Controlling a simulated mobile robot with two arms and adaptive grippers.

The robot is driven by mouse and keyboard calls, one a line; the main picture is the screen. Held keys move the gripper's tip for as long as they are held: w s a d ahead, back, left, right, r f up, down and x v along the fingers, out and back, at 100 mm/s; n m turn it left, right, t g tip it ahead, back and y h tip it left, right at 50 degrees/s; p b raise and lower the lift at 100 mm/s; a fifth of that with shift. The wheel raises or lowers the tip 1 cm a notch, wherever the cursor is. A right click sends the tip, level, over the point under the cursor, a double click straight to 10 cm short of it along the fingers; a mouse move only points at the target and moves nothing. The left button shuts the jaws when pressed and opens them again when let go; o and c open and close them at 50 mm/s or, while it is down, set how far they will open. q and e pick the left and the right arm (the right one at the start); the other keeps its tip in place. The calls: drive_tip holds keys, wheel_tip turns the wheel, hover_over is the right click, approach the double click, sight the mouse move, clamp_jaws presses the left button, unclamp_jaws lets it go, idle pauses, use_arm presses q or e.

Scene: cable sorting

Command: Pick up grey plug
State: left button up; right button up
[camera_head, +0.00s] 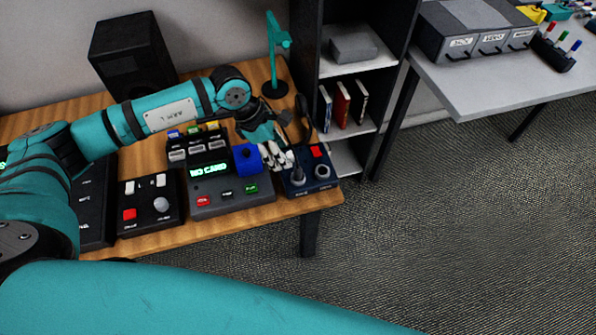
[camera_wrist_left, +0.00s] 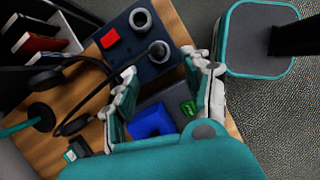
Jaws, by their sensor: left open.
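My left gripper (camera_head: 276,156) reaches in over the right part of the wooden desk, with its pale fingers open and pointing toward a dark blue box. In the left wrist view its open fingers (camera_wrist_left: 168,76) are spread apart with nothing held between them. The dark blue box (camera_head: 322,184) has a red square and two round fittings. A grey round piece (camera_head: 297,176) stands on the left fitting; it may be the grey plug, but I cannot tell for certain. In the wrist view this piece (camera_wrist_left: 158,49) is just beyond the fingertips, apart from them.
Black headphones and a teal stand (camera_head: 274,60) are behind. A shelf (camera_head: 347,115) stands right of the desk (camera_head: 220,230). Open floor lies in front.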

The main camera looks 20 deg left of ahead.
sight(297, 169)
use_arm(q)
drive_tip(key=x, duration=0.3)
drive_tip(key=shift+d+f+p, duration=0.15)
drive_tip(key=shift+f+p, duration=0.05)
drive_tip(key=shift+p, duration=0.1)
drive_tip(key=shift+w+d+f+p, duration=0.15)
drive_tip(key=shift+d+f+p, duration=0.15)
drive_tip(key=shift+f, duration=0.1)
drive_tip(key=x, duration=0.1)
drive_tip(key=p+x, duration=0.1)
drive_tip(key=x, duration=0.1)
drive_tip(key=shift+w+d+f, duration=0.2)
drive_tip(key=shift+w+f, duration=0.05)
drive_tip(key=shift+w, duration=0.05)
drive_tip(key=shift+d+f, duration=0.15)
drive_tip(key=shift+f, duration=0.25)
clamp_jaws()
